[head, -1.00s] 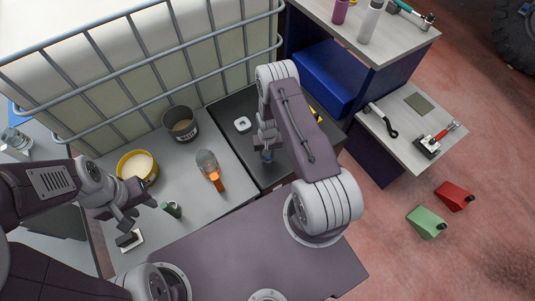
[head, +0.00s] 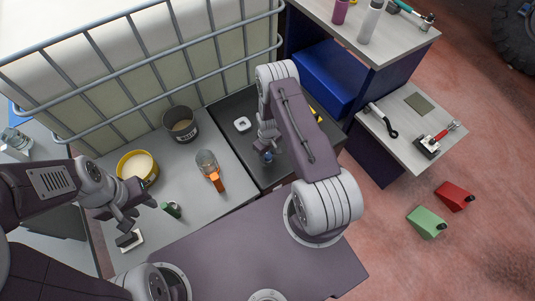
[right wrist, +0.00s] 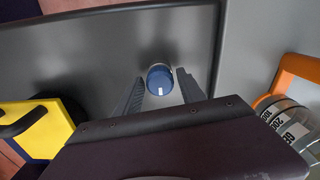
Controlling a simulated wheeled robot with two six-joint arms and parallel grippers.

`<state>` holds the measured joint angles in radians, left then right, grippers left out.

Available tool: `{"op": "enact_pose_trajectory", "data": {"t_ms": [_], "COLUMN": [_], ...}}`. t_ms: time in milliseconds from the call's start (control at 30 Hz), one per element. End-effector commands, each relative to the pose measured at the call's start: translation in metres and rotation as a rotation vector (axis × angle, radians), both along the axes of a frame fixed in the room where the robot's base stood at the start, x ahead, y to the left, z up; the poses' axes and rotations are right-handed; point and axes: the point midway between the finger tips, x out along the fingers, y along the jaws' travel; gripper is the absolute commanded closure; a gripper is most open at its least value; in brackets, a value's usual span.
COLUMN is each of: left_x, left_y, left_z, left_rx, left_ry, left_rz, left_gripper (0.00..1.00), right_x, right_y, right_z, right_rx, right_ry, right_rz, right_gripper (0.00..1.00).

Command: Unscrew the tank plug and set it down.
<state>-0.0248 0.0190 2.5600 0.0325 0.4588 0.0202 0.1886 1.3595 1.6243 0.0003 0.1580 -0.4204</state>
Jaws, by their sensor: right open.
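The tank plug looks to be the round blue knob (right wrist: 160,80) with a white mark, on the dark grey top. In the right wrist view my right gripper (right wrist: 160,75) is open, with one finger on each side of the knob. A gap shows beside each finger, so it does not grip the knob. My left gripper (head: 139,214) looks open and empty above the left part of the grey bench, away from the plug.
On the grey bench (head: 190,215) stand a dark can (head: 181,126), a yellow tub (head: 137,167) and a clear, orange-handled item (head: 209,168). The caged tank (head: 150,60) rises behind.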

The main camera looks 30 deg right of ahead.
Motion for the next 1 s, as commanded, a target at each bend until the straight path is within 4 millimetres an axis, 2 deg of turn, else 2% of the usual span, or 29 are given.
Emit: {"op": "enact_pose_trajectory", "data": {"t_ms": [300,400,633,667,767,800,933,1000], "left_x": [0.0000,0.0000,0.0000,0.0000,0.0000,0.0000,0.0000,0.0000], "left_y": [0.0000,0.0000,0.0000,0.0000,0.0000,0.0000,0.0000,0.0000], "left_z": [0.0000,0.0000,0.0000,0.0000,0.0000,0.0000,0.0000,0.0000], "left_rx": [0.000,0.000,0.000,0.000,0.000,0.000,0.000,0.000], "left_ry": [0.000,0.000,0.000,0.000,0.000,0.000,0.000,0.000], "left_rz": [0.000,0.000,0.000,0.000,0.000,0.000,0.000,0.000], "left_gripper": [0.64,0.64,0.64,0.64,0.64,0.64,0.64,0.64], "right_x": [0.0000,0.0000,0.0000,0.0000,0.0000,0.0000,0.0001,0.0001], "right_y": [0.0000,0.0000,0.0000,0.0000,0.0000,0.0000,0.0000,0.0000], "right_z": [0.0000,0.0000,0.0000,0.0000,0.0000,0.0000,0.0000,0.0002], "right_rx": [0.000,0.000,0.000,0.000,0.000,0.000,0.000,0.000], "right_ry": [0.000,0.000,0.000,0.000,0.000,0.000,0.000,0.000], "right_rz": [-0.743,-0.891,-0.942,-0.941,-0.941,-0.940,-0.913,-0.799], "right_gripper": [0.53,0.53,0.53,0.56,0.84,0.88,0.88,0.88]}}
